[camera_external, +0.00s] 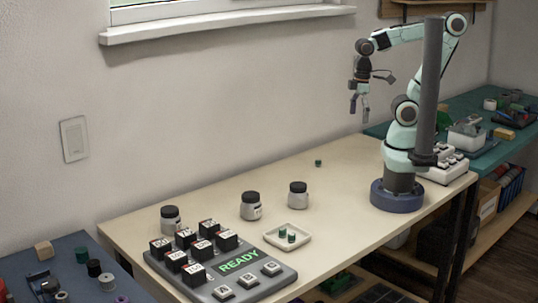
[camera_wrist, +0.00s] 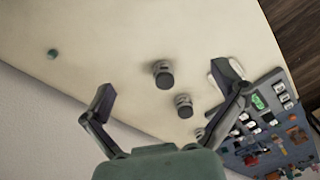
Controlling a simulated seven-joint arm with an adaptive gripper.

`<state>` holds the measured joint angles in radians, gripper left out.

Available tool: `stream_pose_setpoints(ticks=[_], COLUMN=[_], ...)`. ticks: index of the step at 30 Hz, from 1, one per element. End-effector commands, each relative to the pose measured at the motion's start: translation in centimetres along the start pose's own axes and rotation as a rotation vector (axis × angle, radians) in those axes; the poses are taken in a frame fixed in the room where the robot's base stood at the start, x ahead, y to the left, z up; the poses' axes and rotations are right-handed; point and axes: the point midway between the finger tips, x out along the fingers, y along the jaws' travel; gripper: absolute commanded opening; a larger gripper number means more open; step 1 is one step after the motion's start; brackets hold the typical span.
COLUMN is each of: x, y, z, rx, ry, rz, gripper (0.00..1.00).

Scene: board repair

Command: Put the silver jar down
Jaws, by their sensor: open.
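Three silver jars with black lids stand upright on the pale table: a right one (camera_external: 298,197), a middle one (camera_external: 250,208) and a left one (camera_external: 170,221). The wrist view shows the nearest jar (camera_wrist: 163,80), a second jar (camera_wrist: 184,110) and part of a third jar (camera_wrist: 200,133). My gripper (camera_external: 359,106) is raised well above the table, to the right of the jars in the external view. Its fingers (camera_wrist: 161,77) are spread wide with nothing held between them. I cannot tell which jar the task means.
A small green cylinder (camera_external: 318,163) lies near the wall side. A grey panel (camera_external: 205,288) with black keycap blocks and a lit READY display (camera_external: 240,261) is at the left end. The table between the jars and my base is mostly clear.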

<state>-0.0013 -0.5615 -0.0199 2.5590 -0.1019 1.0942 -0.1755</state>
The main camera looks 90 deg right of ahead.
Motion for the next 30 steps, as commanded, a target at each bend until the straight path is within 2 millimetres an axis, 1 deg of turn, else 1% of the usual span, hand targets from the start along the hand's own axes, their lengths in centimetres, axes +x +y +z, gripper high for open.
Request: stream_pose_setpoints(ticks=[2, 3, 6, 7, 9, 11, 14, 15, 17, 18, 20, 22, 24, 26, 27, 30], x=[-0.7, -1.2, -1.2, -1.0, -0.3, 0.5, 2.4, 3.4, 5.1, 6.4, 8.4, 10.8, 13.3, 15.4, 16.8, 19.8], y=[1.6, 2.8, 5.9, 6.6, 7.7, 8.4, 9.0, 9.1, 8.8, 8.4, 7.5, 6.1, 4.4, 2.8, 1.9, -0.1], z=[-1.7, -2.8, -5.4, -6.1, -7.7, -8.9, -11.2, -12.2, -13.6, -14.6, -15.7, -16.7, -17.2, -17.1, -16.8, -15.4], rx=[-0.066, -0.097, -0.190, -0.223, -0.302, -0.375, -0.524, -0.595, -0.712, -0.795, -0.922, -1.069, -1.207, -1.307, -1.370, -1.513], ry=[0.079, 0.118, 0.120, 0.109, 0.072, 0.028, -0.068, -0.114, -0.195, -0.252, -0.341, -0.442, -0.538, -0.611, -0.656, -0.756], rz=[0.059, 0.103, 0.212, 0.238, 0.293, 0.338, 0.420, 0.457, 0.517, 0.560, 0.629, 0.711, 0.798, 0.873, 0.918, 1.003], gripper=[0.95, 0.95, 0.95, 0.95, 0.95, 0.95, 0.95, 0.95, 0.95, 0.95, 0.95, 0.95, 0.95, 0.95, 0.95, 0.95])
